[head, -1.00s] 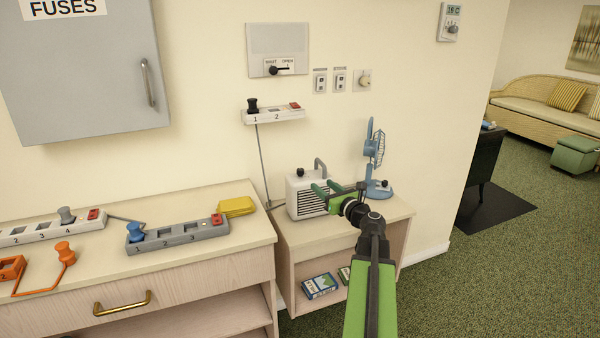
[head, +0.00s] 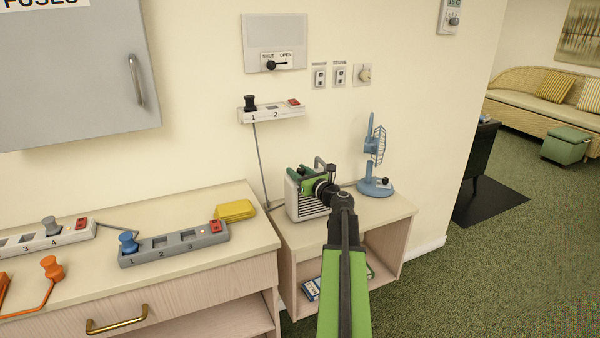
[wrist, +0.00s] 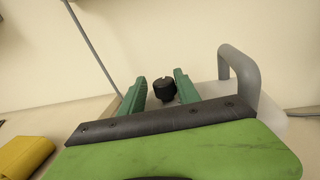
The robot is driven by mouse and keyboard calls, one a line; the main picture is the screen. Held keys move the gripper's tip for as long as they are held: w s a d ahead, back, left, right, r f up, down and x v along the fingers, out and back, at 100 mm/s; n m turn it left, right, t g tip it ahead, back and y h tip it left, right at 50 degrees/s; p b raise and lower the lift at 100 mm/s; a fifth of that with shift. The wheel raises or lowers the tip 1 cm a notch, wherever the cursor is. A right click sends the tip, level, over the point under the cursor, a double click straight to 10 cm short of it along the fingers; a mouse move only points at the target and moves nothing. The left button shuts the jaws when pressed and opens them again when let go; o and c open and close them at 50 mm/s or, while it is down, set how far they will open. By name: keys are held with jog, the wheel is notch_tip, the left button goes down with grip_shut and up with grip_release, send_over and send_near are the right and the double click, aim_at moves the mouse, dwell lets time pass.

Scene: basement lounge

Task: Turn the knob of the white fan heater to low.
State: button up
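The white fan heater (head: 292,203) stands on the low shelf unit, with a grey handle (wrist: 240,80) on its top. In the head view my gripper (head: 304,171) is over the top of the heater and hides its knob. The wrist view shows the black knob (wrist: 164,90) between my two green fingers (wrist: 160,88), with a gap on each side. The fingers are open and do not appear to touch it. A small pale mark shows at the knob's far edge; its setting cannot be read.
A blue desk fan (head: 375,160) stands to the right of the heater on the same shelf unit (head: 385,210). A yellow item (head: 235,210) and a grey power strip (head: 175,243) lie on the cabinet to the left. A grey cord (head: 259,165) hangs behind.

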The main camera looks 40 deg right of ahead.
jog(key=shift+s+d, duration=0.2)
grip_shut()
jog(key=shift+s, duration=0.15)
jog(key=shift+h, duration=0.3)
jog(key=shift+m, duration=0.3)
jog(key=m+g+h, duration=0.1)
jog(key=m+h, duration=0.1)
jog(key=h, duration=0.2)
jog(key=shift+a+m+g, duration=0.1)
jog(key=shift+m+g, duration=0.3)
jog(key=m+g+h, duration=0.2)
jog(key=h, duration=0.1)
jog(key=m+g+h, duration=0.1)
jog(key=shift+w+m+h, duration=0.25)
jog(key=shift+m+h, duration=0.05)
jog(key=m+g+h, duration=0.2)
jog(key=m+g, duration=0.1)
jog(key=g, duration=0.1)
jog(key=shift+h, duration=0.4)
jog(key=shift+m+g+h, duration=0.6)
jog(key=shift+m+g, duration=0.3)
jog(key=shift+g, duration=0.4)
jog(key=shift+s+g, duration=0.15)
jog(key=shift+g, duration=0.15)
